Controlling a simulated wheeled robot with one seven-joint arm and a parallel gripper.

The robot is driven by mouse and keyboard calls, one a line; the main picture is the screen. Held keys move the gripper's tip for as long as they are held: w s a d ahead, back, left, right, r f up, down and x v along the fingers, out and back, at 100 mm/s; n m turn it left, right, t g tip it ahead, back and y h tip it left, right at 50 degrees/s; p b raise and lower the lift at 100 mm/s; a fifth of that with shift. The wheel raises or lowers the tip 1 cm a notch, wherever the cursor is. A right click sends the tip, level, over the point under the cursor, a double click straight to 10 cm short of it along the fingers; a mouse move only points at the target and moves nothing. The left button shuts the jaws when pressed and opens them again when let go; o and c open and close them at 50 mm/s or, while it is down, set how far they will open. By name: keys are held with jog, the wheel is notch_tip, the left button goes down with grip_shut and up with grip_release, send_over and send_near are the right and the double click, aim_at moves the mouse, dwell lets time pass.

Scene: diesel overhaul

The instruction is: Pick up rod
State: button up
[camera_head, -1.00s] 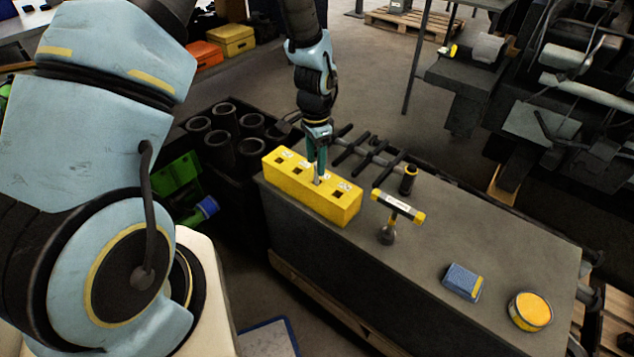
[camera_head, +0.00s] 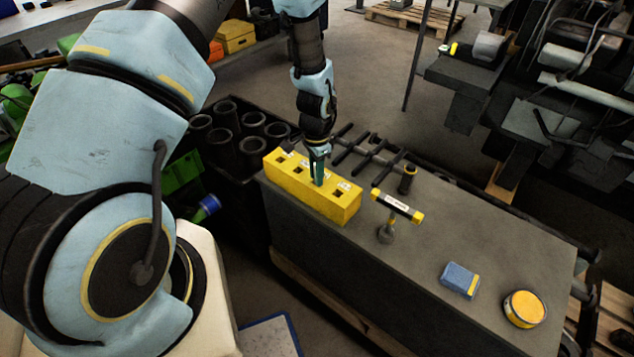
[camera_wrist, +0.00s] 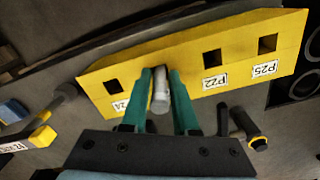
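The rod (camera_wrist: 160,92) is a short grey cylinder standing in one of the square holes of a long yellow block (camera_head: 335,207). In the wrist view, the block (camera_wrist: 235,48) shows its other holes empty, with white labels such as P22 and P25 beside them. My gripper (camera_head: 318,180) points down at the block from above. In the wrist view, its two green fingers (camera_wrist: 162,85) stand on either side of the rod's top, very close to it. They look open, with a thin gap at the right finger. The rod's lower part is hidden in the hole.
The block sits on the left end of a grey bench (camera_head: 480,235). A T-handled tool (camera_head: 397,207), a dark cylinder (camera_head: 407,180), a blue box (camera_head: 460,280) and a yellow-topped round tin (camera_head: 524,308) stand on it. A dark rack with black tubes (camera_head: 252,150) stands to the left.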

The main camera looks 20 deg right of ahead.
grip_shut()
dwell(0.5)
notch_tip(320, 180, up, 10)
jog(key=shift+f+b, duration=0.25)
jog(key=shift+b, duration=0.85)
jog(key=shift+r+p, duration=1.8)
jog(key=shift+r, duration=0.8)
